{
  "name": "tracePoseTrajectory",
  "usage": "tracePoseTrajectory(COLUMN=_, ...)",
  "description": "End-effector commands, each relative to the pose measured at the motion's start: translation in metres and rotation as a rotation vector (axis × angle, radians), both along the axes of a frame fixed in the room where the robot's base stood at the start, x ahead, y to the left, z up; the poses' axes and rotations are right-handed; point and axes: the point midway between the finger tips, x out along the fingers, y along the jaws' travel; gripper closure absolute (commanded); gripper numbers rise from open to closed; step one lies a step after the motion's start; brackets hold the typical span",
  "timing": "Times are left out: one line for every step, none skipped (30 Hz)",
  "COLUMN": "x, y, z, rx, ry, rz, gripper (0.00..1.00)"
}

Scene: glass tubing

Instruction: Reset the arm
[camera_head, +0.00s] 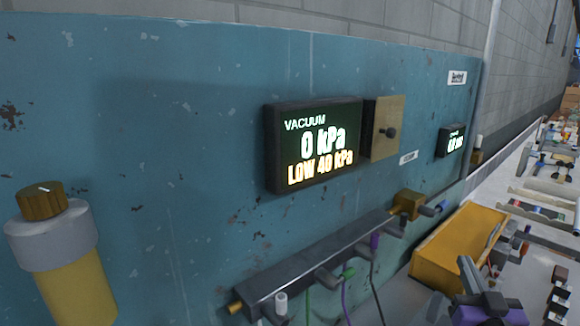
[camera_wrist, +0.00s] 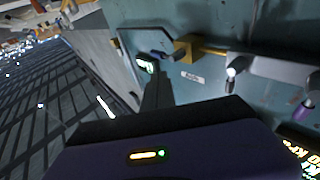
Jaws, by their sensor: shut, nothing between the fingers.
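My gripper (camera_head: 468,268) shows at the lower right of the head view, a purple body with dark grey fingers pointing up, near the yellow bin. In the wrist view the closed fingers of my gripper (camera_wrist: 154,78) reach up from the dark and purple body toward the blue panel. The fingers are together and hold nothing. The rest of my arm is cut off by the lower edge of the head view.
A blue panel (camera_head: 180,130) carries a vacuum display (camera_head: 315,143) reading 0 kPa, LOW 40 kPa, and a grey manifold (camera_head: 320,262) with hanging tubes. A yellow bin (camera_head: 458,245) stands at its right end. A cluttered bench (camera_head: 530,255) runs back at right.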

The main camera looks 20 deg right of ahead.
Motion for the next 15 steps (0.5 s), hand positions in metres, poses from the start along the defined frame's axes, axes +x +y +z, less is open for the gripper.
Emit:
tracePoseTrajectory(x=-0.011, y=0.021, z=-0.014, rx=0.011, ry=0.001, rz=0.015, gripper=1.00)
tracePoseTrajectory(x=-0.017, y=0.031, z=-0.019, rx=0.016, ry=-0.003, rz=0.023, gripper=1.00)
tracePoseTrajectory(x=-0.025, y=0.045, z=-0.025, rx=0.020, ry=-0.008, rz=0.032, gripper=1.00)
tracePoseTrajectory(x=-0.031, y=0.055, z=-0.030, rx=0.024, ry=-0.011, rz=0.041, gripper=1.00)
tracePoseTrajectory(x=-0.038, y=0.065, z=-0.034, rx=0.027, ry=-0.013, rz=0.049, gripper=1.00)
tracePoseTrajectory(x=-0.046, y=0.078, z=-0.040, rx=0.033, ry=-0.013, rz=0.062, gripper=1.00)
tracePoseTrajectory(x=-0.053, y=0.088, z=-0.044, rx=0.036, ry=-0.014, rz=0.072, gripper=1.00)
tracePoseTrajectory(x=-0.060, y=0.097, z=-0.047, rx=0.040, ry=-0.015, rz=0.081, gripper=1.00)
tracePoseTrajectory(x=-0.070, y=0.110, z=-0.052, rx=0.044, ry=-0.012, rz=0.096, gripper=1.00)
tracePoseTrajectory(x=-0.077, y=0.120, z=-0.055, rx=0.046, ry=-0.011, rz=0.107, gripper=1.00)
tracePoseTrajectory(x=-0.085, y=0.130, z=-0.058, rx=0.050, ry=-0.009, rz=0.120, gripper=1.00)
tracePoseTrajectory(x=-0.095, y=0.143, z=-0.061, rx=0.055, ry=-0.004, rz=0.136, gripper=1.00)
tracePoseTrajectory(x=-0.103, y=0.152, z=-0.064, rx=0.058, ry=0.001, rz=0.149, gripper=1.00)
tracePoseTrajectory(x=-0.112, y=0.161, z=-0.067, rx=0.061, ry=0.005, rz=0.164, gripper=1.00)
tracePoseTrajectory(x=-0.123, y=0.174, z=-0.069, rx=0.064, ry=0.014, rz=0.182, gripper=1.00)
